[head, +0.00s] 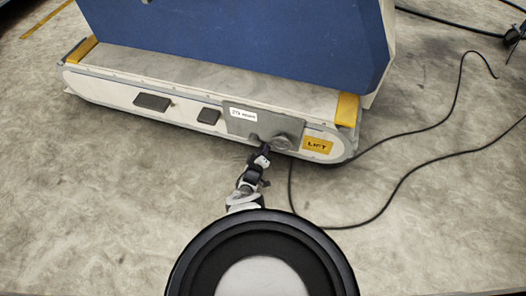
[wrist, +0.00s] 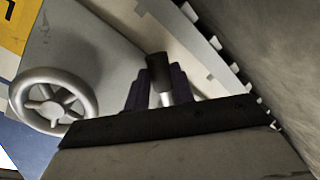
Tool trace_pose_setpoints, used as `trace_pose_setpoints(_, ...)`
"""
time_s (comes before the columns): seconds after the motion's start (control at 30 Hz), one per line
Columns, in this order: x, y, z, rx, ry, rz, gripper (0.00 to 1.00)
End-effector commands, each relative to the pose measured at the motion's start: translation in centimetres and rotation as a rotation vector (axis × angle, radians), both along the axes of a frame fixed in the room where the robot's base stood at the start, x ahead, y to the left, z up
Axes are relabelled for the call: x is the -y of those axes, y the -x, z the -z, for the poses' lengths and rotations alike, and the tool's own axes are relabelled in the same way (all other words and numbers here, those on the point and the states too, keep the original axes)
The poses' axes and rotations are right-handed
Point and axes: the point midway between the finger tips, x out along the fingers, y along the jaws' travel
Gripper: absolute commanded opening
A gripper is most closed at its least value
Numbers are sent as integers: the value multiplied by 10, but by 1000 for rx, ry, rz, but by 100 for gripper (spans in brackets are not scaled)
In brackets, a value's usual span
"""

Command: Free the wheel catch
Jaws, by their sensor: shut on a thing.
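The wheel catch (wrist: 158,68) shows in the wrist view as a short dark cylindrical knob on a bright metal stem. My gripper (wrist: 157,88) is shut on it, one dark finger on each side. The spoked grey handwheel (wrist: 54,101) is left of the catch in the wrist view, apart from my fingers. In the head view the handwheel (head: 284,142) sits on the grey plate (head: 240,123) on the base's long side. My gripper (head: 259,146) reaches up to the plate just left of the wheel. The catch is too small to make out clearly there.
The long white base (head: 105,89) carries a blue body (head: 240,38) above it. A yellow label (head: 318,146) reading LIFT is right of the wheel. Black cables (head: 405,180) lie on the floor at the right. The concrete floor at the left is clear.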

Motion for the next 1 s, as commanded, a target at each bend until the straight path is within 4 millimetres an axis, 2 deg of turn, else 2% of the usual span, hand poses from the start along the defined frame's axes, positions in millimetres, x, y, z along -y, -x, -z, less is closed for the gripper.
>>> trace_pose_setpoints(0.27, -4, -2, 7, 39, -116, 0, 0)
trace_pose_setpoints(0.53, -5, -3, 6, 41, -121, -1, 0)
trace_pose_setpoints(0.57, -5, -3, 6, 41, -121, -1, 28)
trace_pose_setpoints(0.7, -5, -2, 6, 41, -121, -1, 46)
trace_pose_setpoints(1.0, -5, -2, 6, 40, -121, 0, 46)
